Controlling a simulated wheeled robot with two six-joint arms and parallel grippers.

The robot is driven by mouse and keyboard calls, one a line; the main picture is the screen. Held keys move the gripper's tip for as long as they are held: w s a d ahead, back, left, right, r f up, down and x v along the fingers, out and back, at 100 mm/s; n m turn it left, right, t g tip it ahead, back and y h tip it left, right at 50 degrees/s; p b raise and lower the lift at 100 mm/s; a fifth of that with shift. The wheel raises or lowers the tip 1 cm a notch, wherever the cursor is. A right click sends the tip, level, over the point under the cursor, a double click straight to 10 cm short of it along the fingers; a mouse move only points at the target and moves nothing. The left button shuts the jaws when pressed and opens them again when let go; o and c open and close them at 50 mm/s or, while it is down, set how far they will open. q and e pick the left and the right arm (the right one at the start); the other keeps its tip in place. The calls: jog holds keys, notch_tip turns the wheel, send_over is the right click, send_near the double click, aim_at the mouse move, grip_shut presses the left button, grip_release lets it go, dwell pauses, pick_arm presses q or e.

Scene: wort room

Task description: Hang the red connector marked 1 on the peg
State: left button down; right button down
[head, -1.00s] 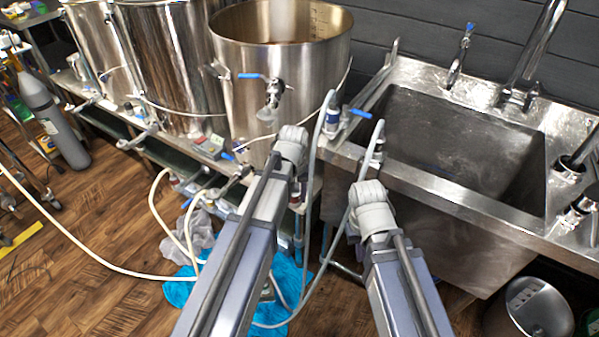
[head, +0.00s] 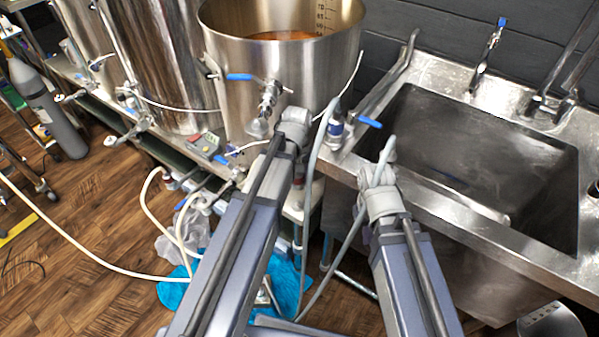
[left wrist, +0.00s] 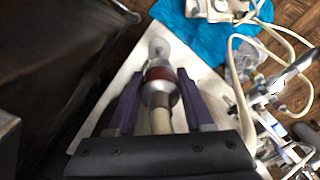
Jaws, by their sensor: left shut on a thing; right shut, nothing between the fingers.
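My left gripper (left wrist: 160,88) is shut on the red connector (left wrist: 158,73), a silver fitting with a dark red band and a pale hose end towards the palm. Its number cannot be read, and the picture is blurred. In the head view my left gripper (head: 294,130) is in front of the large steel kettle, its fingers and the connector hidden by my arm. My right gripper (head: 380,190) is by the sink's front edge, shut and empty, with its fingers hidden. I cannot make out the peg in either view.
The steel kettle (head: 245,80) has a blue-handled valve (head: 268,98). A blue-banded connector (head: 336,128) stands near the sink's left edge. The steel sink (head: 480,150) is at the right. Pale hoses and a blue cloth (head: 180,292) lie on the wooden floor (head: 85,245).

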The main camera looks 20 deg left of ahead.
aim_at(298, 201)
pick_arm(q)
jog(key=shift+f, duration=0.1)
notch_tip(298, 201, down, 7)
jog(key=b, duration=0.7)
jog(key=shift+f+b, duration=1.25)
jog(key=shift+b, duration=0.15)
dwell(0.6)
jog(key=shift+c, duration=1)
grip_release()
jog(key=shift+r, duration=0.1)
notch_tip(298, 201, up, 8)
jog(key=p, duration=0.8)
jog(key=shift+f, duration=0.2)
